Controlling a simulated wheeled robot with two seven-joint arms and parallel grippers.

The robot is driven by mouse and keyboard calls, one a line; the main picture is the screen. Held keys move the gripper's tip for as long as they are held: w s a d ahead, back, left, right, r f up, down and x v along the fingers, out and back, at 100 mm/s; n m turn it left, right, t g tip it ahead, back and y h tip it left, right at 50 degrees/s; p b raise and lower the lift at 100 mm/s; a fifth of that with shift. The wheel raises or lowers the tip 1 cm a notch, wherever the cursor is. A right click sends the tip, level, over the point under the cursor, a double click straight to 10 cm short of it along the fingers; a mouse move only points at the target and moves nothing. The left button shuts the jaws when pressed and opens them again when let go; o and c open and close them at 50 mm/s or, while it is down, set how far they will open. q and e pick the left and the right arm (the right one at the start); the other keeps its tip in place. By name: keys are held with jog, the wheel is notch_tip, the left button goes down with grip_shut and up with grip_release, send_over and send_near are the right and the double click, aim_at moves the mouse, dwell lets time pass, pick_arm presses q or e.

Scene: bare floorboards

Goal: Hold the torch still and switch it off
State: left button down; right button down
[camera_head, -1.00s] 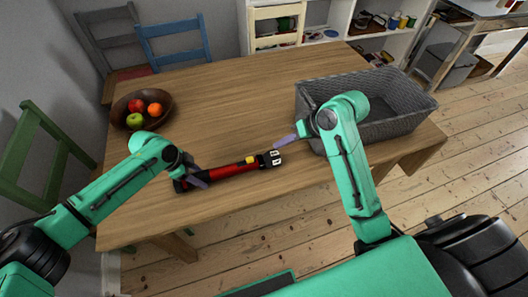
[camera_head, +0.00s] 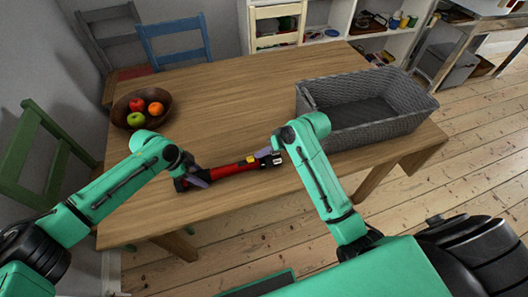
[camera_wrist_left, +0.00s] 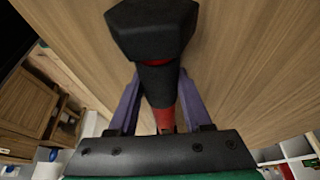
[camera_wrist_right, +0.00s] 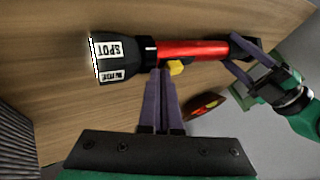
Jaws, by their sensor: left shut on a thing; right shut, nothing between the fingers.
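The torch (camera_head: 230,170) lies on the table, red in the middle with black ends. Its tail end also shows in the left wrist view (camera_wrist_left: 150,30). My left gripper (camera_head: 198,179) is shut around the barrel near the tail. In the right wrist view the black head (camera_wrist_right: 116,60) carries SPOT and WIDE labels, and a yellow switch (camera_wrist_right: 176,67) sits on the side of the torch. My right gripper (camera_wrist_right: 163,73) is shut and empty, its fingertips at the head-side edge of the yellow switch. I cannot tell whether they touch it.
A grey woven basket (camera_head: 318,115) stands at the right of the wooden table (camera_head: 245,95), behind my right arm. A brown bowl (camera_head: 164,113) with fruit stands at the left. The table behind the torch is clear. Chairs stand around the left and back edges.

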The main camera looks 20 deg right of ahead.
aim_at(252, 164)
jog(key=shift+a, duration=1.75)
pick_arm(q)
jog(key=shift+d, duration=0.1)
pick_arm(e)
jog(key=v, duration=1)
jog(key=shift+d, duration=0.15)
jog(key=shift+w, duration=0.1)
pick_arm(q)
jog(key=shift+c, duration=1.3)
grip_release()
